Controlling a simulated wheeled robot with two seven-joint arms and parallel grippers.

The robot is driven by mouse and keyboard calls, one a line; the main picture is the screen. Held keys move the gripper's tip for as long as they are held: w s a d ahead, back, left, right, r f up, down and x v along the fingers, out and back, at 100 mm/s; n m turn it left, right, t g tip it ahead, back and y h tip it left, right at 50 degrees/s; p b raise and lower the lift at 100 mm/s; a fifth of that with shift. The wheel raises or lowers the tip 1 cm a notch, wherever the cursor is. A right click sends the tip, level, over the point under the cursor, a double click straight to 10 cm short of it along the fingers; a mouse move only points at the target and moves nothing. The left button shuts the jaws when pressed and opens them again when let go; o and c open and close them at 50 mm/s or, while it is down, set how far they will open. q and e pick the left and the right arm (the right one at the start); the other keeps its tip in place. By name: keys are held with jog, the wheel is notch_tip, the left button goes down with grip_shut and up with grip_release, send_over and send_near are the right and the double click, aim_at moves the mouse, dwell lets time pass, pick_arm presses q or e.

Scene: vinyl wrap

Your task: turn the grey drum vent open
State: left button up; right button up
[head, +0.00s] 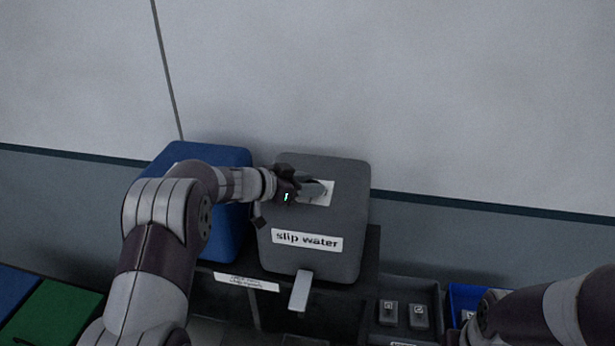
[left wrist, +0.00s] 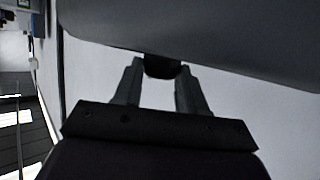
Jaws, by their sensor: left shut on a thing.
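The grey drum (head: 345,215) labelled "slip water" stands on a dark stand against the wall. My left gripper (head: 322,190) reaches in from the left in the head view, in front of the upper face of the drum beside a white label. In the left wrist view its two fingers (left wrist: 160,82) are closed around a dark knob, the vent (left wrist: 163,69), below the drum's grey surface (left wrist: 200,40). In the head view the vent is hidden by the gripper, so its turn angle cannot be told.
A blue drum (head: 232,220) stands left of the grey one, partly behind my left arm. A grey tap lever (head: 300,291) sticks out below the grey drum. A dark bin (head: 430,290) and a blue bin (head: 459,292) sit at lower right, near my right arm.

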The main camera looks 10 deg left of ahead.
pick_arm(q)
jog(key=o, duration=1)
jog(key=shift+o, duration=0.2)
jog(key=shift+a, duration=0.1)
jog(key=b+v, duration=0.5)
jog(key=v, duration=0.7)
jog(key=shift+s, duration=0.2)
jog(key=shift+a+r, duration=0.1)
